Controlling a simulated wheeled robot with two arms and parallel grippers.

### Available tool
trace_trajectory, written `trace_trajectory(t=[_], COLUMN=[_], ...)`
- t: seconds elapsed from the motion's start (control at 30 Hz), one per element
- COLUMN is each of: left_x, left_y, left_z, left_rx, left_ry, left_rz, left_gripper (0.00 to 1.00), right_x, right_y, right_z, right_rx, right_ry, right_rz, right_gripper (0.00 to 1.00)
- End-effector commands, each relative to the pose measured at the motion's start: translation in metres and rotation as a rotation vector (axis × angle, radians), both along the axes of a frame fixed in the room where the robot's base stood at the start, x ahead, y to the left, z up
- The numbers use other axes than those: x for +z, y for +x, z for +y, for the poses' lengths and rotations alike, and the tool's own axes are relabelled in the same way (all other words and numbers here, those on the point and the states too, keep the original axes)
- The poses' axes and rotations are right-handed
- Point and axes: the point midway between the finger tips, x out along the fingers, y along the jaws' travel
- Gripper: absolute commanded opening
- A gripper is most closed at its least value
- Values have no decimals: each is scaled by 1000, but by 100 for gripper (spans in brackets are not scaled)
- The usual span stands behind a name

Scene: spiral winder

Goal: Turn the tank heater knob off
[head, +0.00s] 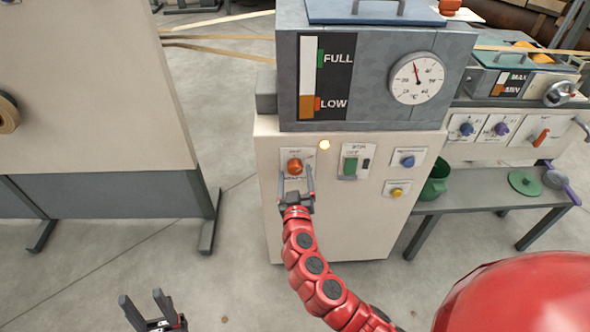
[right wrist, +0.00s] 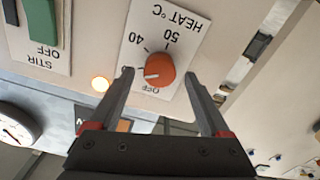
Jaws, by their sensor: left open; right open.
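The orange-red heater knob (head: 294,166) is on a white plate on the front of the cream cabinet. In the right wrist view the knob (right wrist: 157,69) shows upside down on its HEAT °C plate (right wrist: 185,25), marked OFF, 40 and 50. Its white mark points left there, near the OFF side; the exact setting is hard to tell. My right gripper (head: 296,183) is open, its fingers on either side of the knob, apart from it; the fingers (right wrist: 160,82) also show in the right wrist view. My left gripper (head: 151,299) is open and empty at the lower left.
A lit yellowish lamp (head: 324,144) is right of the knob, then a green STIR switch (head: 350,166), a blue knob (head: 407,161) and a yellow knob (head: 397,192). The grey tank (head: 380,110) with a dial (head: 416,78) stands above. Floor is clear at left.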

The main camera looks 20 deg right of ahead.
Motion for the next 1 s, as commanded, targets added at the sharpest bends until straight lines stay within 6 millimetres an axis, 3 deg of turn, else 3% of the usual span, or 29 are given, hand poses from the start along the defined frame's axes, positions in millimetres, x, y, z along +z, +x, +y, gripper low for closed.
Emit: trace_trajectory(t=[0.2, 0.47, 0.93, 1.0], left_x=[1, 1, 1, 1], left_y=[0, 0, 0, 0], left_z=[0, 0, 0, 0], left_rx=[0, 0, 0, 0], left_ry=[0, 0, 0, 0], left_rz=[0, 0, 0, 0], left_gripper=[50, 50, 50, 50], right_x=[-1, -1, -1, -1], right_y=[16, 17, 17, 17], right_z=[-5, -5, -5, -5], right_rx=[-1, 0, 0, 1], right_ry=[1, 1, 1, 1], right_rz=[2, 2, 2, 2], right_gripper=[81, 81, 0, 0])
